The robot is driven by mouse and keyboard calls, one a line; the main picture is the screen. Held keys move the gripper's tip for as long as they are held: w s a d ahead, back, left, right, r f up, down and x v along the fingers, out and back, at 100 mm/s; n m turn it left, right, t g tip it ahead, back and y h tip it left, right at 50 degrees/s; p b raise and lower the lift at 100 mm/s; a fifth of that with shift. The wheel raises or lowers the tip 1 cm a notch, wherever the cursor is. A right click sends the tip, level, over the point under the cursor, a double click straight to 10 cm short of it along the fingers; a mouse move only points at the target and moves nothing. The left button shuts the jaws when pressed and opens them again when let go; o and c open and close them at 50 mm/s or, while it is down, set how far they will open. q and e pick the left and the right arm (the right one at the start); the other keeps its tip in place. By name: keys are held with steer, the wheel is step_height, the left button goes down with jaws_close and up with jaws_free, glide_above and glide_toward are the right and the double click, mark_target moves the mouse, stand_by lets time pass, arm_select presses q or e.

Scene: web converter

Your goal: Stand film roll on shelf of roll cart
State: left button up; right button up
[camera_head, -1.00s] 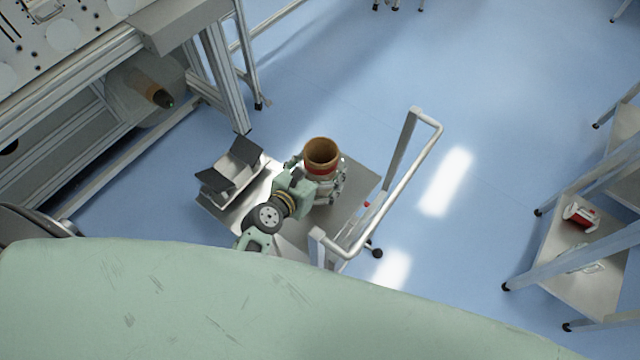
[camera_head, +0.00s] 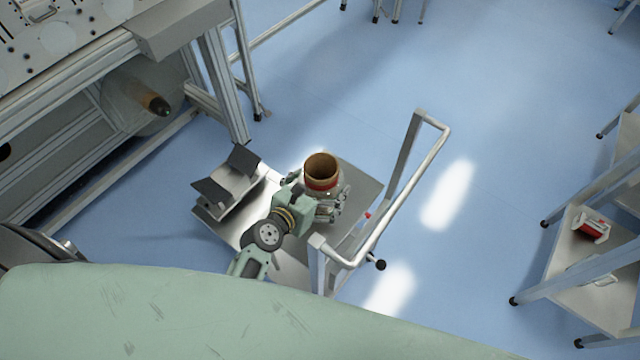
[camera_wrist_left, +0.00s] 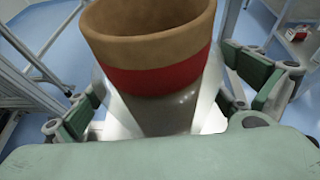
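The film roll (camera_head: 321,184) has a brown core with a red band and clear film around its lower part. It is upright over the flat shelf of the roll cart (camera_head: 357,180). The wrist view shows the roll's core (camera_wrist_left: 150,50) between the finger pads of the left gripper (camera_wrist_left: 160,110). The roll's bottom is hidden, so I cannot tell whether it touches the shelf. My right gripper is not in view.
A dark V-shaped cradle (camera_head: 238,178) stands at the cart's left end. The cart's tall handle (camera_head: 405,190) rises on the right. The converter frame (camera_head: 160,35) with another roll (camera_head: 157,104) is at the left. A shelf rack (camera_head: 590,270) stands at the right. Open blue floor lies between.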

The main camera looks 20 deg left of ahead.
arm_select(q)
steer(key=shift+s+r, duration=0.1)
steer(key=v, duration=1.1)
steer(key=shift+s+a, duration=0.2)
steer(key=shift+s, duration=0.15)
steer(key=shift+r, duration=0.1)
stand_by(0.8)
